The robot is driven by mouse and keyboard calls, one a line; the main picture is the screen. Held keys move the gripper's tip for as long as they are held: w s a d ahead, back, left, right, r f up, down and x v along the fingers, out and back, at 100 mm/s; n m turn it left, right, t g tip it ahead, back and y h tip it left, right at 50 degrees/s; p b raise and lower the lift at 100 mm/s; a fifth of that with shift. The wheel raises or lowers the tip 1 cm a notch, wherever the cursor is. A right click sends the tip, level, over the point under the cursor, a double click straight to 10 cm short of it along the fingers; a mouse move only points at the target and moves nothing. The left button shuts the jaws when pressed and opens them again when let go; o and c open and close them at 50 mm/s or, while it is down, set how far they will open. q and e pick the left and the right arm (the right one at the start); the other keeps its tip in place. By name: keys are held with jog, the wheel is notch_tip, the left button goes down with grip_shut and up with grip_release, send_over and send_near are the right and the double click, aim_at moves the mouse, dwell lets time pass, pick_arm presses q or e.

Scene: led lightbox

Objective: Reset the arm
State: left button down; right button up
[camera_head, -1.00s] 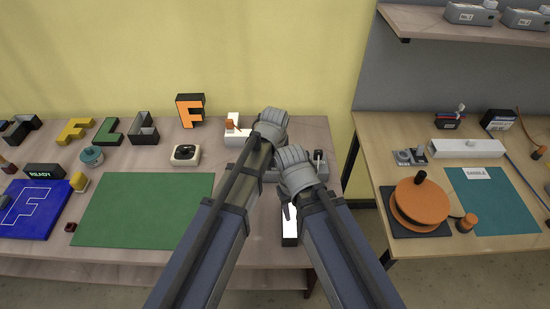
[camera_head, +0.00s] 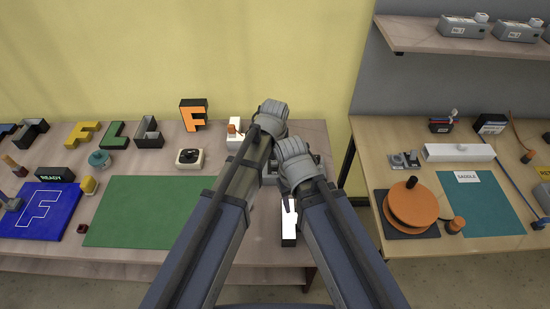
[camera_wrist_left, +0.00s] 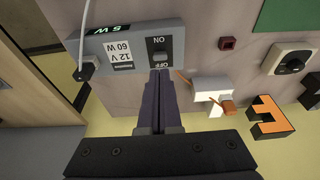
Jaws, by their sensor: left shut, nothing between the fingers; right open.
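My left arm and right arm reach forward close together over the middle of the scene. In the left wrist view my left gripper (camera_wrist_left: 158,75) is shut and empty, its dark fingertips at the ON/OFF switch (camera_wrist_left: 160,57) of a grey power box (camera_wrist_left: 128,52) marked 12 V 60 W. I cannot tell whether they touch it. In the head view the left fingertips are hidden behind the hand. My right gripper (camera_head: 289,203) is open beside the left arm, above a white-topped block (camera_head: 289,222) at the table's right side; its fingers are partly hidden.
An orange letter F (camera_head: 193,116) stands at the back; other letter shells are to its left. A green mat (camera_head: 140,215) and blue F board (camera_head: 42,210) lie on the left. A second table holds an orange disc (camera_head: 411,205) and teal mat (camera_head: 480,205). A shelf (camera_head: 465,32) hangs above it.

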pick_arm(q)
jog(key=shift+r, duration=0.15)
pick_arm(e)
jog(key=shift+r, duration=0.1)
notch_tip(320, 180, down, 4)
jog(key=b, duration=0.4)
jog(key=shift+w+f+b, duration=0.1)
jog(key=shift+f+b, duration=0.1)
jog(key=shift+b, duration=0.1)
pick_arm(q)
jog(key=s+a+f+m+g, duration=0.1)
jog(key=s+a+f+m, duration=0.1)
jog(key=s, duration=0.7)
jog(key=s+a+f+m+g+y, duration=0.1)
jog(key=s+a+f+g, duration=0.1)
jog(key=s, duration=0.8)
jog(key=shift+s+a+f+m, duration=0.15)
jog(key=shift+a+f+m, duration=0.3)
jog(key=shift+a, duration=0.55)
jog(key=c, duration=1.6)
grip_release()
